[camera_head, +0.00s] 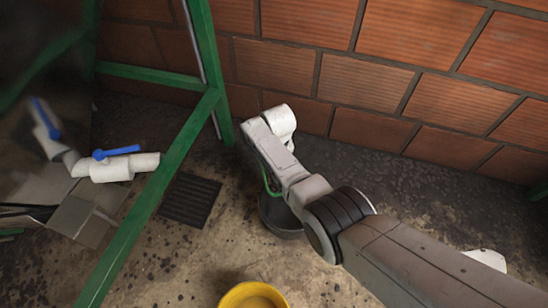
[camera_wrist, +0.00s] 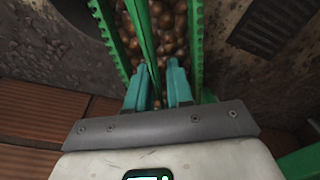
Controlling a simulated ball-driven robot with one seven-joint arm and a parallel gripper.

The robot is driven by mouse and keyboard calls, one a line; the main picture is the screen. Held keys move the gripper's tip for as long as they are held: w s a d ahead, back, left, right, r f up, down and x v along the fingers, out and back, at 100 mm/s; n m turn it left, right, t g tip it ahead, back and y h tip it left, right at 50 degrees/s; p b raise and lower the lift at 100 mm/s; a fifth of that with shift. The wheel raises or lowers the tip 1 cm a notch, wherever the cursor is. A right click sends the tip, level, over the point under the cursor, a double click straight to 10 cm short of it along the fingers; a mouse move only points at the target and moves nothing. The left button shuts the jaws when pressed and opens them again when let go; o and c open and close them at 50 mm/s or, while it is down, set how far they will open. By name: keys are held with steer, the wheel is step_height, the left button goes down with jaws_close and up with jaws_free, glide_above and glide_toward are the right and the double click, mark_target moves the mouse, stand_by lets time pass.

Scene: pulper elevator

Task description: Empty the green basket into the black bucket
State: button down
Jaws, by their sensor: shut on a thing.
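The green basket (camera_wrist: 197,40) shows in the wrist view with toothed green rims on both sides and brown round pieces (camera_wrist: 168,22) inside. My gripper (camera_wrist: 157,82) has teal fingers shut on the basket's narrow green handle strip. In the head view only a thin green part of the basket (camera_head: 268,183) shows beside my arm; the rest and my fingers are hidden. The black bucket (camera_head: 282,222) stands on the floor below my forearm, partly covered by it. A dark curved edge of the bucket (camera_wrist: 75,12) appears at the top left in the wrist view.
A slotted floor drain (camera_head: 190,200) lies left of the bucket. A green metal frame (camera_head: 150,190) and white pipe with blue valve (camera_head: 125,165) stand farther left. A brick wall (camera_head: 380,85) closes the back. A yellow container (camera_head: 252,296) is at the bottom edge.

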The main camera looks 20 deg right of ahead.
steer(key=shift+s+r+t+p, duration=0.25)
steer(key=shift+r+t+p, duration=0.3)
steer(key=shift+p, duration=0.75)
steer(key=shift+s+r+t+p, duration=0.2)
steer(key=shift+r+t+p, duration=0.35)
steer(key=shift+p, duration=0.7)
steer(key=r+t+p, duration=0.1)
steer(key=p, duration=0.1)
steer(key=s+t+p, duration=0.1)
steer(key=shift+d+r+y+p, duration=0.15)
steer(key=shift+r+y+p, duration=0.2)
steer(key=shift+y+p, duration=0.05)
steer(key=s+d+t+y+b, duration=0.1)
steer(key=s+t+b, duration=0.5)
steer(key=t+b, duration=0.2)
steer(key=shift+s+d+f+t+y+b, duration=0.15)
steer(key=shift+s+t+y+b, duration=0.2)
steer(key=shift+b, duration=0.7)
steer(key=shift+s+t+b, duration=0.1)
steer(key=shift+t+b, duration=0.15)
steer(key=shift+b, duration=0.5)
